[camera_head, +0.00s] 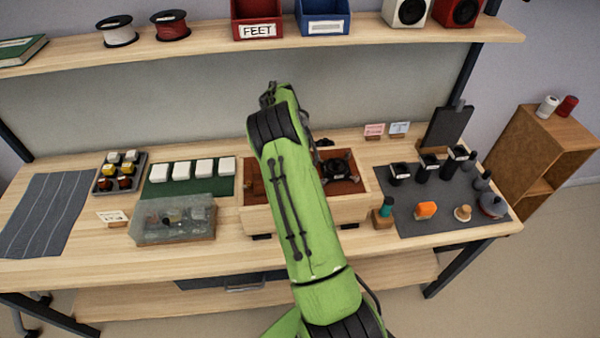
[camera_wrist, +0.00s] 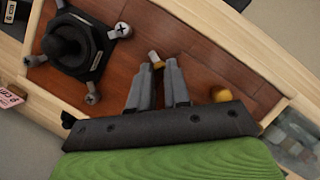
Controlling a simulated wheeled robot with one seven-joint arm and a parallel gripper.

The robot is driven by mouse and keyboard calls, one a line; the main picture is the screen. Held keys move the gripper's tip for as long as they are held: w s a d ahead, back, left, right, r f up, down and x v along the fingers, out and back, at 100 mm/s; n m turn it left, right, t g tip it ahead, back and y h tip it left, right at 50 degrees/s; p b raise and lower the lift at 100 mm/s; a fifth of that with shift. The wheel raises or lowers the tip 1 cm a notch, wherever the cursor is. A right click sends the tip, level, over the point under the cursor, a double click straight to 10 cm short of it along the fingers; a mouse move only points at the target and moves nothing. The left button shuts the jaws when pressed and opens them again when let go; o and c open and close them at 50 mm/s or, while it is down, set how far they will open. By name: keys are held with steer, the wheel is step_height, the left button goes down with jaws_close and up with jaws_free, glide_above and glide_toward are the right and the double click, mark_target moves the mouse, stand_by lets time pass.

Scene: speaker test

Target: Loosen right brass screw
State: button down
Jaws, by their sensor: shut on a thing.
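My gripper (camera_wrist: 158,76) reaches over the reddish-brown wooden panel in the wrist view. Its two grey fingers are shut on the right brass screw (camera_wrist: 155,59), whose pale end and a bit of brass show at the fingertips. A second brass piece (camera_wrist: 220,94) stands apart from the fingers, partly hidden behind the gripper's dark body. A black round speaker part (camera_wrist: 72,45) with silver screws around it sits on the panel to the left. In the head view my green arm covers the middle of the wooden box (camera_head: 350,208) and hides my fingers and the brass screws.
The box's pale rim surrounds the panel. A clear bin (camera_head: 165,235) stands left of the box, beside a green mat with white blocks (camera_head: 200,170). A grey mat (camera_head: 440,215) with dark containers and small tools lies right. A loaded shelf (camera_head: 230,42) runs above.

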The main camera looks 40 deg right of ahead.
steer(key=n+b, duration=0.1)
steer(key=n+h, duration=0.1)
steer(key=n, duration=0.1)
steer(key=n+h+b, duration=0.1)
steer(key=n, duration=0.1)
steer(key=shift+a+t+b, duration=0.25)
steer(key=shift+t+b, duration=0.1)
steer(key=shift+t, duration=0.05)
stand_by(0.3)
steer(key=c, duration=1.1)
jaws_free()
steer(key=shift+s, duration=0.1)
steer(key=p+v, duration=0.3)
steer(key=v, duration=1.2)
steer(key=shift+r+p, duration=0.35)
steer(key=shift+p, duration=0.05)
steer(key=shift+a, duration=0.15)
